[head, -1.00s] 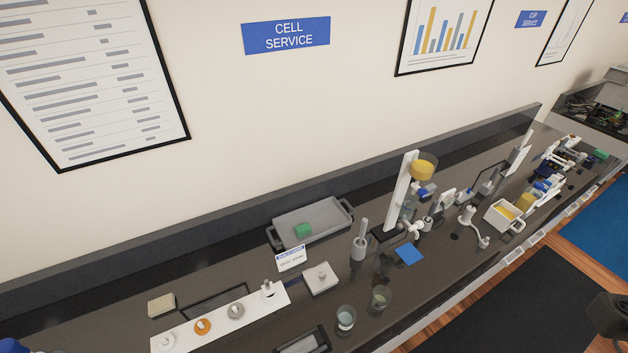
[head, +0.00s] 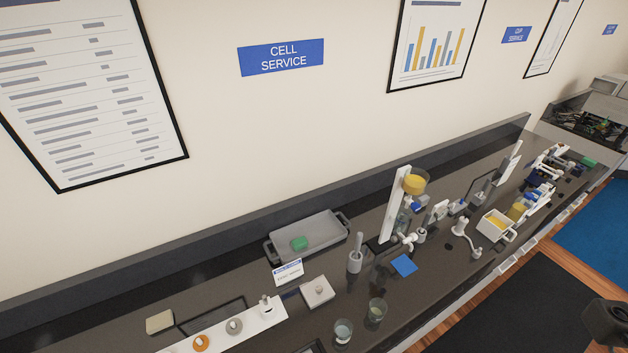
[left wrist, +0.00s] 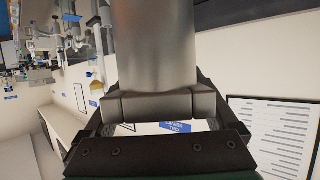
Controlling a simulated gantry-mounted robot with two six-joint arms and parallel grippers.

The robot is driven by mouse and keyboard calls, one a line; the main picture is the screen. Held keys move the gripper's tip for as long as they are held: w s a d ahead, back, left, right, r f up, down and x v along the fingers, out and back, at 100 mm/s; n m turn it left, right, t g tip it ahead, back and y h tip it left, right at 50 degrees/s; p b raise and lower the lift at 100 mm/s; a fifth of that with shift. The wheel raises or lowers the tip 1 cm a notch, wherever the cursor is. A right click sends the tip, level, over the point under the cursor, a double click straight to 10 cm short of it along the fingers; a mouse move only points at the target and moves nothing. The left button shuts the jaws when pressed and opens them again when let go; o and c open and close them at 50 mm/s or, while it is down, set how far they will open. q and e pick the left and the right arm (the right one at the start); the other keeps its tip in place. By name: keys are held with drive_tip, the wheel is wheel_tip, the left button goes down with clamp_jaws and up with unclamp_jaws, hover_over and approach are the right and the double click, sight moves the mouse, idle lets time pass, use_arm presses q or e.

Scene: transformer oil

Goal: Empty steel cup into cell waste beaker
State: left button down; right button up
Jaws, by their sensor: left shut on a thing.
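In the left wrist view my left gripper (left wrist: 160,108) is shut on a plain grey steel cup (left wrist: 153,45). The cup's smooth wall fills the upper middle of that view; its mouth and contents are hidden. Neither the cup nor my left gripper shows in the head view. Two clear glass beakers stand upright near the front of the bench: a nearer one (head: 343,331) and one to its right (head: 377,309). I cannot tell which is the cell waste beaker.
A grey tray (head: 322,236) with a green block (head: 299,243) lies at the back. A small card (head: 287,272), a white square block (head: 317,291) and a blue square (head: 404,265) are near the beakers. A tall white stand (head: 395,205) rises to the right.

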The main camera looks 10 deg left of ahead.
use_arm(q)
drive_tip(key=shift+r, duration=2.95)
wheel_tip(320, 180, down, 7)
drive_tip(key=shift+s+r, duration=0.15)
drive_tip(key=shift+r, duration=0.05)
drive_tip(key=shift+w+r, duration=0.2)
drive_tip(key=shift+r, duration=0.1)
